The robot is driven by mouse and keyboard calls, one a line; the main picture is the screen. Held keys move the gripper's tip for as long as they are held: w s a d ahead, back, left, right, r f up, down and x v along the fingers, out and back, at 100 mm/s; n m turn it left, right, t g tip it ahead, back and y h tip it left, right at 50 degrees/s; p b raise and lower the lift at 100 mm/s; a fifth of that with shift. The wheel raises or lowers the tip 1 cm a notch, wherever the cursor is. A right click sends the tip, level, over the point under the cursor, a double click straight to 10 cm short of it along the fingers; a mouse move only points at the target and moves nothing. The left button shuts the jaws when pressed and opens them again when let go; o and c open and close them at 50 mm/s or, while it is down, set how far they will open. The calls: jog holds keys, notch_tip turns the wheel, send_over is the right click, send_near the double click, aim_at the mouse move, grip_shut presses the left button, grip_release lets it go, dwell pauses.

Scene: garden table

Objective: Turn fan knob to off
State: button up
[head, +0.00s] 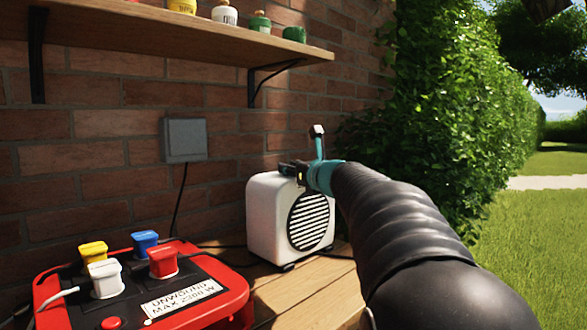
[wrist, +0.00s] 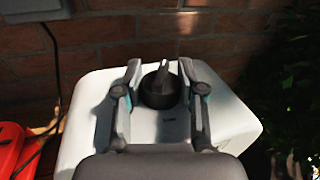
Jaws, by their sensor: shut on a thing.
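The fan (head: 270,215) is a white box with a round, dark-slatted grille on its front, standing on the wooden table against the brick wall. In the wrist view its pale top (wrist: 235,125) carries a round black knob (wrist: 158,90) with a light pointer mark, which points roughly towards the wall. My gripper (wrist: 160,80) is over the fan's top, with one finger on each side of the knob, shut on it. In the head view my gripper (head: 297,170) is at the fan's top edge, and the knob is hidden behind it there.
A red cable reel (head: 200,308) with yellow, blue, white and red plugs stands at the front left. A wall socket box (head: 184,139) has a cable hanging down. A wooden shelf (head: 150,40) with small jars is above. A hedge (head: 450,110) is at the right.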

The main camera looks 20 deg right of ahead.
jog(key=shift+y, duration=0.3)
jog(key=n+y+p, duration=0.2)
jog(key=y, duration=0.1)
jog(key=n+g+y+p, duration=0.1)
jog(key=n+y+p, duration=0.1)
jog(key=shift+a+r+g+y, duration=0.1)
jog(key=shift+g+y, duration=0.2)
jog(key=shift+y, duration=0.1)
jog(key=n+g+y+p, duration=0.1)
jog(key=n+y+p, duration=0.1)
jog(key=shift+p, duration=0.3)
jog(key=shift+g+y, duration=0.3)
jog(key=shift+y, duration=0.1)
jog(key=o, duration=0.9)
jog(key=shift+s, duration=0.1)
